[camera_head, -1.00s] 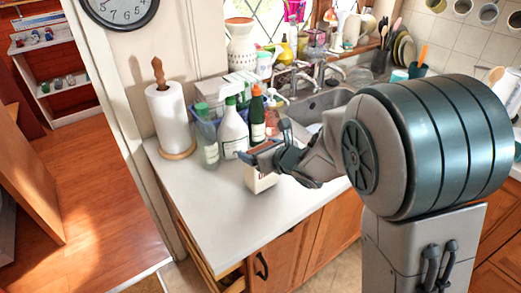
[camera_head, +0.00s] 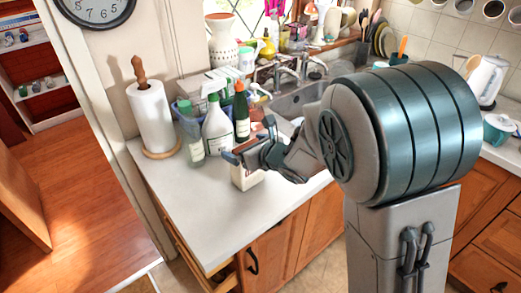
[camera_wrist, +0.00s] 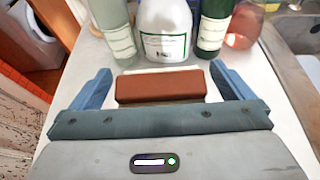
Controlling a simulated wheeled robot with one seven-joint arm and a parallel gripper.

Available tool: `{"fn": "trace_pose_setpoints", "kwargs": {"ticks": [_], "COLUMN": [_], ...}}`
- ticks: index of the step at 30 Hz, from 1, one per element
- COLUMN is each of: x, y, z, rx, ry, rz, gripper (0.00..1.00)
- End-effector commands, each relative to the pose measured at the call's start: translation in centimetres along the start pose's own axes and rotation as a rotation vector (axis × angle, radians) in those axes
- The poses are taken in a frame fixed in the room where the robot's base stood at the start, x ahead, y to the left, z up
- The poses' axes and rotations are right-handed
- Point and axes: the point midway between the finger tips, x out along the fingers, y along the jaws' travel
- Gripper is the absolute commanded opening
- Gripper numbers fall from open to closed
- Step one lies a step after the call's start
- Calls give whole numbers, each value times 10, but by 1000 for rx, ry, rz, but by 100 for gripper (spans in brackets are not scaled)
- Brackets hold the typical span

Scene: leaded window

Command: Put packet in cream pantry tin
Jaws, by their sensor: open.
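A cream tin (camera_head: 246,179) with dark lettering on its front stands on the white counter, in front of the bottles. A reddish-brown block (camera_wrist: 160,86), which looks like the packet, lies between my fingers in the wrist view. A thin cream edge shows just behind it, and in the head view it sits at the top of the tin. How deep it is in the tin is hidden. My gripper (camera_head: 250,143) is over the tin's top. In the wrist view its blue fingers are open, with a gap on each side of the block.
Bottles, a white one (camera_head: 217,128) and a green one (camera_head: 241,115) among them, stand close behind the tin. A paper towel roll (camera_head: 152,118) stands at left and the sink (camera_head: 295,100) is behind at right. The counter's front left (camera_head: 205,225) is clear.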

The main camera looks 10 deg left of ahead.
Motion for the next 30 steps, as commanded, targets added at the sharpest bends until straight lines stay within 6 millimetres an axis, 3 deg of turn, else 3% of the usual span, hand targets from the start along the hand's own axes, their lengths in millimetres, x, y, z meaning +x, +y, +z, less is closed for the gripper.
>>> {"fn": "trace_pose_setpoints", "kwargs": {"ticks": [18,24,30], "x": [-92,-110,-116], "y": [-1,-1,0], "z": [0,0,-1], "rx": [1,2,1], "ry": [-4,-2,-1], "rz": [-2,-1,1], "gripper": [100,100,100]}}
